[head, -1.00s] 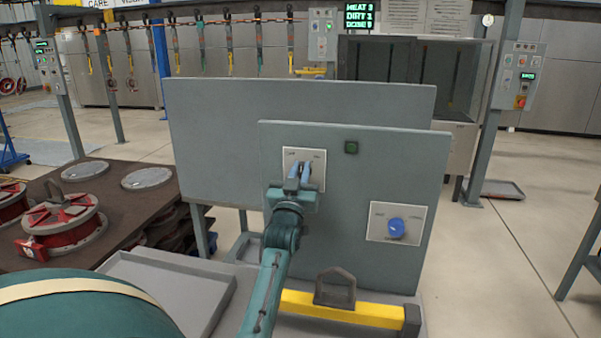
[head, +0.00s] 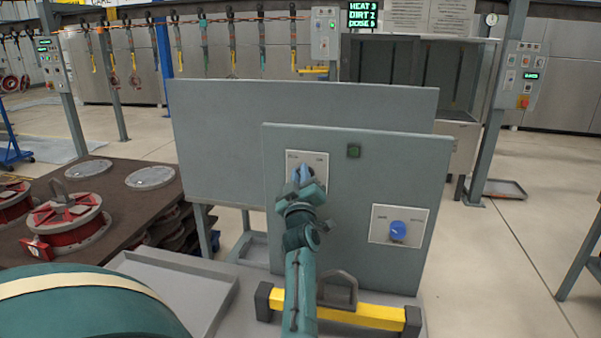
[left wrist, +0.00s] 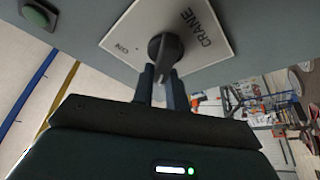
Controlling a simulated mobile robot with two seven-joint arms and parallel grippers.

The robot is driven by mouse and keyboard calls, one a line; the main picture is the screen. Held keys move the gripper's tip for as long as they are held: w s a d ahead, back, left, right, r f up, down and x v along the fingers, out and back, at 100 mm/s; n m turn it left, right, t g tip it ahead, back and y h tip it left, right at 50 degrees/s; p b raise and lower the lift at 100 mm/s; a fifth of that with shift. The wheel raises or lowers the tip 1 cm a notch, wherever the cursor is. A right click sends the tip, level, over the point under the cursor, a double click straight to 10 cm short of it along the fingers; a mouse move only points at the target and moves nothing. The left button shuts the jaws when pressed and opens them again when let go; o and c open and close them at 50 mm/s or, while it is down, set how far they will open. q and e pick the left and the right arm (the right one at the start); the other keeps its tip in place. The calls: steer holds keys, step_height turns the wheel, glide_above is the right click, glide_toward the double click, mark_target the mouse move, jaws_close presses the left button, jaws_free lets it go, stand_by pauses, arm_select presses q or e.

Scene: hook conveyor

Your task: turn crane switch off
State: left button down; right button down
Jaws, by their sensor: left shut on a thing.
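The crane switch (left wrist: 165,46) is a dark rotary knob on a white plate (left wrist: 192,22), marked CRANE and ON in the left wrist view. In the head view its plate (head: 319,160) sits at the upper left of the front grey panel. My left gripper (head: 304,174) is at that plate, with its wrist tilted. In the left wrist view, the fingers (left wrist: 161,80) are shut on the knob's handle from both sides. The gripper hides most of the knob in the head view. My right gripper is not in view.
A blue knob (head: 398,230) on its own plate is lower right on the same panel (head: 345,215). A green button (head: 353,151) is above. A yellow bar (head: 370,316) and an empty grey tray (head: 180,285) lie in front. Red round parts (head: 70,222) stand at left.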

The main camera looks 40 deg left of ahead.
arm_select(q)
steer(key=shift+w+d+f+n, duration=0.15)
steer(key=shift+f+n, duration=0.25)
steer(key=shift+n, duration=0.2)
steer(key=c, duration=1.4)
jaws_free()
steer(key=shift+d+r+g, duration=0.1)
steer(key=shift+g, duration=0.2)
steer(key=shift+r, duration=0.1)
steer(key=shift+a+r, duration=0.15)
steer(key=shift+a, duration=0.05)
steer(key=shift+a, duration=0.15)
steer(key=shift+f, duration=0.2)
